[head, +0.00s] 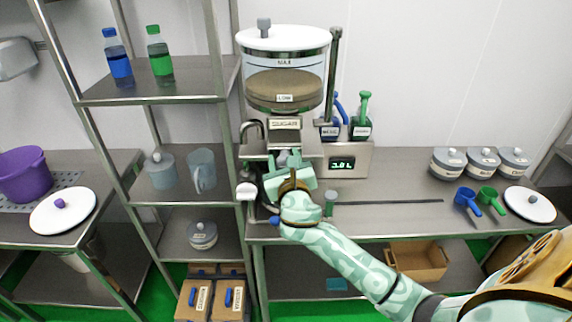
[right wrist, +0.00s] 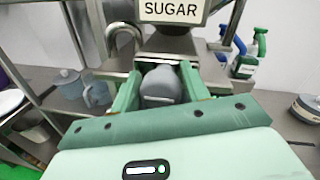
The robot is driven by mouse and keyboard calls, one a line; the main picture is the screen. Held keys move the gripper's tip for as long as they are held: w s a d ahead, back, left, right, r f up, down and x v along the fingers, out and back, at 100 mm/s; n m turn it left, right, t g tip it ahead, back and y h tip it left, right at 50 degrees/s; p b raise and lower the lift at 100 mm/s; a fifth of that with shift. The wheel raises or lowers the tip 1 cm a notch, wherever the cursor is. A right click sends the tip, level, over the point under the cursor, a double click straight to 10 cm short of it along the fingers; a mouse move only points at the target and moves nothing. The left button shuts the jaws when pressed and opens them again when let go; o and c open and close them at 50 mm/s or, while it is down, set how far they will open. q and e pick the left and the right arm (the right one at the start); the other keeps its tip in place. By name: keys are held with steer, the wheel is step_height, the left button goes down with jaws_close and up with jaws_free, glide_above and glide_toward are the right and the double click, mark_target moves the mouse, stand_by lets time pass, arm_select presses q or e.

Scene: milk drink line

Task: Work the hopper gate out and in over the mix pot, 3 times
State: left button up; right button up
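The sugar hopper (head: 285,85) stands at the back of the bench, a clear drum with a white lid, brown contents and a SUGAR label (right wrist: 170,10). Its metal outlet block is below the label. In the right wrist view the grey gate handle (right wrist: 160,86) sticks out under it, between my right gripper's fingers. The fingers close on its sides. I cannot make out the mix pot; the space under the hopper is largely covered by my arm. My left gripper is not in view.
Lidded grey jars (head: 448,162) and a white lid (head: 530,204) are at the far right. A shelf rack (head: 150,98) stands close on the left.

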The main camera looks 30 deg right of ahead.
steer(key=v, duration=1.6)
steer(key=shift+s+a, duration=0.1)
steer(key=shift+s, duration=0.05)
